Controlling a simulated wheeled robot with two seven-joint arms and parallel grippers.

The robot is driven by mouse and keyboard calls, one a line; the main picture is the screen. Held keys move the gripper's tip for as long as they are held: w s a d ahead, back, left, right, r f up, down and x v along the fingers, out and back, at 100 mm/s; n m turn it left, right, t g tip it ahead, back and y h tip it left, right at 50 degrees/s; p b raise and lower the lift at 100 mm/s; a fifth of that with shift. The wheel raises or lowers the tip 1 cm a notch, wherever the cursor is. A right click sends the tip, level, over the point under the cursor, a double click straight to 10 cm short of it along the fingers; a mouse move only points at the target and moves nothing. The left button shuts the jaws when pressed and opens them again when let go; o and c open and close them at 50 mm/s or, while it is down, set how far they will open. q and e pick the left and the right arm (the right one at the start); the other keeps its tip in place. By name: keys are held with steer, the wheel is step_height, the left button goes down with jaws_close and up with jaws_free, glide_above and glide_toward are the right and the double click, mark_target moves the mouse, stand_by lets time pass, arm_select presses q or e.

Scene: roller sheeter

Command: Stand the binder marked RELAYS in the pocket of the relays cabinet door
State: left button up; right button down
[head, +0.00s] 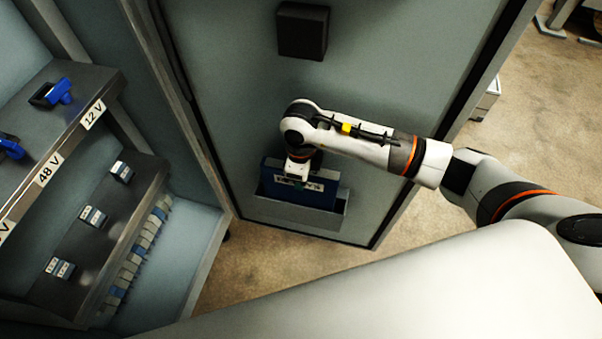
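A blue binder (318,194) stands upright in the grey pocket (333,222) low on the cabinet door (370,110). Its lower part is hidden behind the pocket's front wall. A pale label shows near its top, but the gripper partly covers the lettering and I cannot read it surely. My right gripper (298,171) is at the binder's top edge, left of its middle, pointing down. The fingers are too small and hidden to tell whether they hold it. My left gripper is out of view.
The open cabinet at the left has a shelf (60,135) marked 12 V and 48 V, with blue devices on it. A dark box (302,31) is fixed on the door above my arm. Bare floor (265,272) lies below the door.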

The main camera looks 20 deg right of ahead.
steer(key=shift+f+b, duration=1.45)
steer(key=shift+f, duration=0.3)
steer(key=c, duration=1)
jaws_free()
step_height(320, 180, up, 12)
